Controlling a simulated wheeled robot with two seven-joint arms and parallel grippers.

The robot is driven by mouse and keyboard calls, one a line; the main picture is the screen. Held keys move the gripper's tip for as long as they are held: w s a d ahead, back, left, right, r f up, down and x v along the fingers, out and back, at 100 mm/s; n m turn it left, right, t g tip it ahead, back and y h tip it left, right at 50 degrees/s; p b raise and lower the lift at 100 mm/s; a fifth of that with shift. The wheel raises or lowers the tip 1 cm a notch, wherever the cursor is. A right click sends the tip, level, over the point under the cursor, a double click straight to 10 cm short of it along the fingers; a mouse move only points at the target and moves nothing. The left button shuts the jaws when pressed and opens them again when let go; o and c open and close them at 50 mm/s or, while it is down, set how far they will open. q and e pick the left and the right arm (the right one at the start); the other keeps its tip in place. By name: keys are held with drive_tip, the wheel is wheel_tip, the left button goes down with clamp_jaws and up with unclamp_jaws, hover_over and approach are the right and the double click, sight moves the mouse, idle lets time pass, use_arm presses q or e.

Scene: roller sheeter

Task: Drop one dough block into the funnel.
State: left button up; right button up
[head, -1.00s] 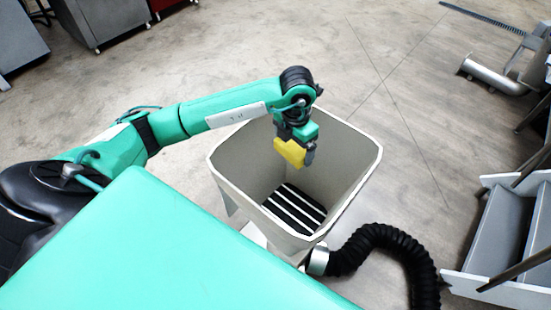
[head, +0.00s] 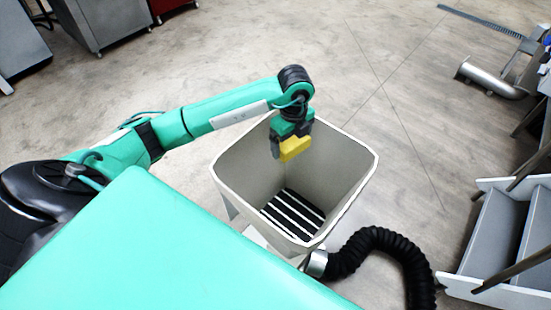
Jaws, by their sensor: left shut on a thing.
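The funnel (head: 347,198) is a pale, square-mouthed hopper with rounded corners, and dark and white slats show at its bottom. My left gripper (head: 292,149) reaches in from the left and points down over the funnel's mouth, toward its far side. It is shut on a yellow dough block (head: 296,148). In the picture the block lies inside the outline of the mouth, above the slats. I cannot tell its exact height against the rim. My right gripper is not in view.
A black corrugated hose (head: 385,240) joins the funnel's lower right side. A grey tray-like frame (head: 500,235) stands at the right, with a metal pipe (head: 492,78) beyond it. Grey cabinets (head: 108,18) stand at the back left. The floor behind the funnel is clear.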

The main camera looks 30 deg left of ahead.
use_arm(q)
drive_tip(key=shift+n, duration=0.7)
wheel_tip(320, 180, down, 6)
drive_tip(key=b, duration=0.4)
drive_tip(key=shift+w+r, duration=0.1)
drive_tip(key=o, duration=0.9)
drive_tip(key=shift+c, duration=0.2)
drive_tip(key=shift+r, duration=0.1)
wheel_tip(320, 180, up, 14)
drive_tip(key=b, duration=0.1)
drive_tip(key=shift+f, duration=0.2)
